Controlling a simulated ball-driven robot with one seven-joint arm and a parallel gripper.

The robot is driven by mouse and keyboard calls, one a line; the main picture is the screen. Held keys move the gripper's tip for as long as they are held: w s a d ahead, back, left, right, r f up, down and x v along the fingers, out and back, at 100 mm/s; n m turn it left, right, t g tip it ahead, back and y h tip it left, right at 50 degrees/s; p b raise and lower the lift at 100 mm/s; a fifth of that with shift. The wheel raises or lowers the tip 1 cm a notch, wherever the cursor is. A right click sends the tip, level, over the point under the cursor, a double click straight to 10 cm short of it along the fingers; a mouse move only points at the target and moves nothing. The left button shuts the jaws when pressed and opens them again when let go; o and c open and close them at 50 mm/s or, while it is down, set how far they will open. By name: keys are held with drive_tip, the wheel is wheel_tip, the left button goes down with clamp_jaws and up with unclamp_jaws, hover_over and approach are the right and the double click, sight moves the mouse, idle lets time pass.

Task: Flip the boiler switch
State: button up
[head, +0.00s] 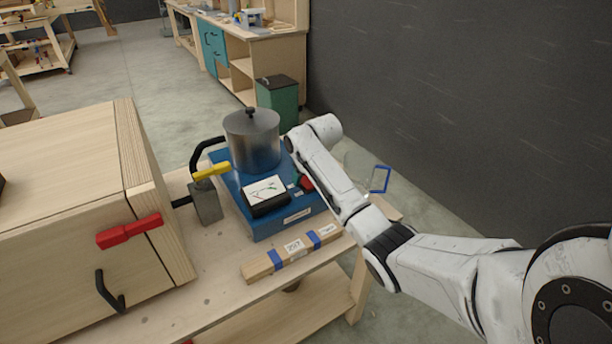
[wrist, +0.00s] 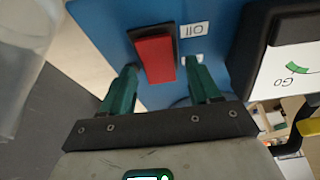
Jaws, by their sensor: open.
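The boiler has a blue base (head: 272,228) with a lidded steel tank (head: 252,142) on top. A red switch (head: 306,183) sits on the right side of the base, partly hidden by my arm. In the wrist view the red rocker switch (wrist: 155,59) sits in a black frame on the blue panel, beside a small white label (wrist: 194,30). My gripper (wrist: 163,78) is open and empty, with its two green fingers on either side of the lower end of the switch. I cannot tell whether they touch the panel.
A black-framed gauge (head: 266,192) is left of the switch. A yellow-handled lever (head: 211,172) on a grey block and a wooden bar (head: 292,256) with blue bands are on the workbench (head: 225,282). A wooden cabinet (head: 65,180) with a red handle stands left.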

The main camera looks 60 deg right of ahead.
drive_tip(key=c, duration=1)
drive_tip(key=shift+w+d+g+y+p, duration=0.1)
drive_tip(key=shift+w+g+y+p, duration=0.1)
drive_tip(key=shift+g+y+p, duration=0.25)
drive_tip(key=shift+c, duration=0.2)
drive_tip(key=shift+w+d+f+g+y+b, duration=0.1)
drive_tip(key=shift+f+g+y+b, duration=0.15)
drive_tip(key=shift+g+b, duration=0.25)
drive_tip(key=shift+w+d+f+g+y+b, duration=0.1)
drive_tip(key=shift+g+y+b, duration=0.15)
drive_tip(key=shift+g, duration=0.3)
drive_tip(key=shift+g+y+b, duration=0.25)
drive_tip(key=shift+g+b, duration=0.15)
drive_tip(key=shift+b, duration=0.2)
drive_tip(key=shift+r, duration=0.1)
drive_tip(key=o, duration=1)
drive_tip(key=shift+o, duration=0.2)
